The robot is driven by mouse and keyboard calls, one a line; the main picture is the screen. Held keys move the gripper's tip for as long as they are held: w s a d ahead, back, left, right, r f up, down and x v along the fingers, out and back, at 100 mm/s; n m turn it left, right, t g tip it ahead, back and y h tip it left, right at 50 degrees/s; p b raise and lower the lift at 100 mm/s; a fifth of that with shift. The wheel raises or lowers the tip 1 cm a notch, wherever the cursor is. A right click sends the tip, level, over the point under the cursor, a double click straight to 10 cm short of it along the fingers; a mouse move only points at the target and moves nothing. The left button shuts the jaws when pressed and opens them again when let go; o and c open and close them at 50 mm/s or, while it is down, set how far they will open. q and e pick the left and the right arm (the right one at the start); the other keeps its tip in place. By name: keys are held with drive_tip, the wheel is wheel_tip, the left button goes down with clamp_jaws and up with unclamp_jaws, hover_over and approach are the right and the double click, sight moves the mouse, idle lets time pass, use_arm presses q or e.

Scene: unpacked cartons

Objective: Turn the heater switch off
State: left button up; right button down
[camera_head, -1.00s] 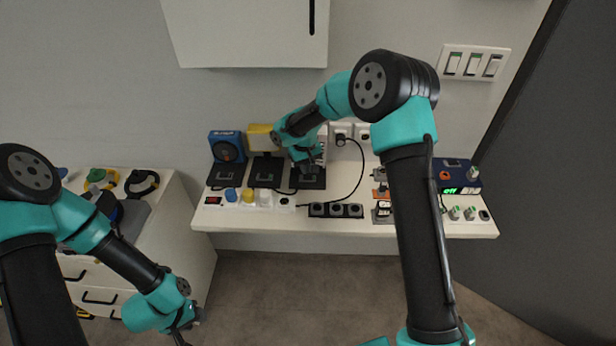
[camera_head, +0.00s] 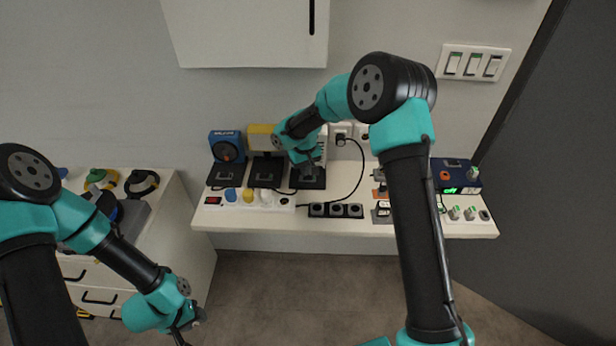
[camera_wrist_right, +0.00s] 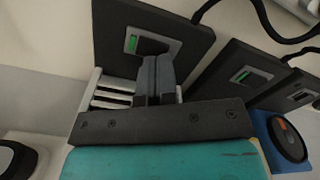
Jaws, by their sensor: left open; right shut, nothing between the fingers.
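The white slatted heater (camera_head: 321,150) stands at the back of the white table, partly hidden behind my right arm. It also shows at the left of the right wrist view (camera_wrist_right: 108,92). The heater switch (camera_wrist_right: 134,42) is a small rocker in a grey frame on a black plate (camera_wrist_right: 115,18). Green shows on one end of it; the other end is dark. My right gripper (camera_wrist_right: 158,62) is shut and empty, with its tips right at the switch; I cannot tell if they touch it. In the head view the right gripper (camera_head: 307,168) covers the switch. My left gripper (camera_head: 188,332) is open, low in front.
Two similar plates with green-marked switches (camera_head: 265,176) (camera_head: 225,176) lie left of the heater plate, before a yellow device (camera_head: 262,136) and a blue device (camera_head: 227,147). A power strip (camera_head: 214,200), black sockets (camera_head: 336,210) and a black cable (camera_head: 361,180) are close by.

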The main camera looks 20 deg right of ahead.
drive_tip(key=shift+f, duration=0.8)
idle(0.5)
drive_tip(key=shift+r, duration=3.5)
